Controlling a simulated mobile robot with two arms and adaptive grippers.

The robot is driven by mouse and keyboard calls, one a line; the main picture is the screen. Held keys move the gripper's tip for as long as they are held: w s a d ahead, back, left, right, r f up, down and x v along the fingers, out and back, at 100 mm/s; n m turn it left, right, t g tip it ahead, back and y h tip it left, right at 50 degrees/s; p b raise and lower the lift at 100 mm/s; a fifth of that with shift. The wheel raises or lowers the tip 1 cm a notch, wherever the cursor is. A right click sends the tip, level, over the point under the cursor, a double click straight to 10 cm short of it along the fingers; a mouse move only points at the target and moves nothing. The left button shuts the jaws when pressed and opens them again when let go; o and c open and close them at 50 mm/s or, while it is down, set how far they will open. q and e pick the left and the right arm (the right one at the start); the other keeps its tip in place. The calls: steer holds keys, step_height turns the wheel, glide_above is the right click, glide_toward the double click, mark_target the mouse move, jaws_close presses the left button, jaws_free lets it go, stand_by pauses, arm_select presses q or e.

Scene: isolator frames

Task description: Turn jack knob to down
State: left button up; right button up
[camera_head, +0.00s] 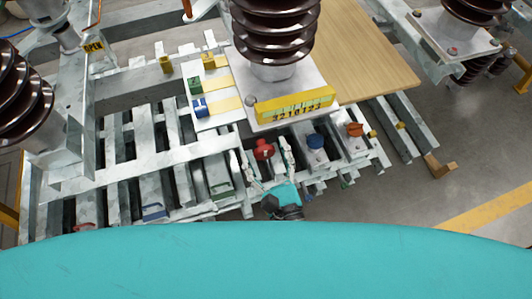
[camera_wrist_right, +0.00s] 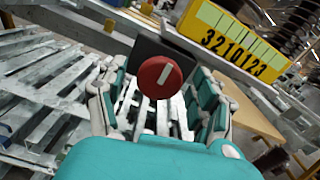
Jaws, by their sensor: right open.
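A round red knob (camera_head: 263,150) sits on the metal frame below the yellow scale plate. It shows larger in the right wrist view (camera_wrist_right: 153,84), on a dark plate, with a white mark that stands near upright and leans slightly right in that view. My right gripper (camera_head: 265,158) is open, with one finger on each side of the red knob; in the right wrist view (camera_wrist_right: 152,98) gaps show between the fingers and the knob. A blue knob (camera_head: 316,141) and an orange knob (camera_head: 355,130) lie to its right. My left gripper is not in view.
The yellow numbered scale (camera_head: 295,104) stands just behind the red knob. Large brown ribbed insulators (camera_head: 275,30) rise above the frame. A wooden board (camera_head: 365,55) lies at the right. Slatted metal beams (camera_head: 140,160) fill the left. Bare floor shows at the right.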

steer(key=v, duration=1.2)
stand_by(0.4)
steer(key=w+d+f+n+g+p, duration=0.1)
steer(key=d+f+n+g, duration=0.3)
steer(key=f+n, duration=0.95)
steer(key=d+f+n+g+p, duration=0.3)
steer(key=f+n, duration=0.6)
steer(key=f, duration=0.9)
steer(key=s+d+f+n+g+h, duration=0.5)
steer(key=s+d+f+n+g, duration=0.4)
steer(key=s+d+f, duration=0.3)
steer(key=s+f+n, duration=0.1)
steer(key=s+f, duration=0.2)
steer(key=s, duration=0.1)
steer(key=shift+s+d+f+h, duration=0.2)
steer(key=shift+d+f+h, duration=0.1)
steer(key=shift+f, duration=0.1)
steer(key=shift+n, duration=0.25)
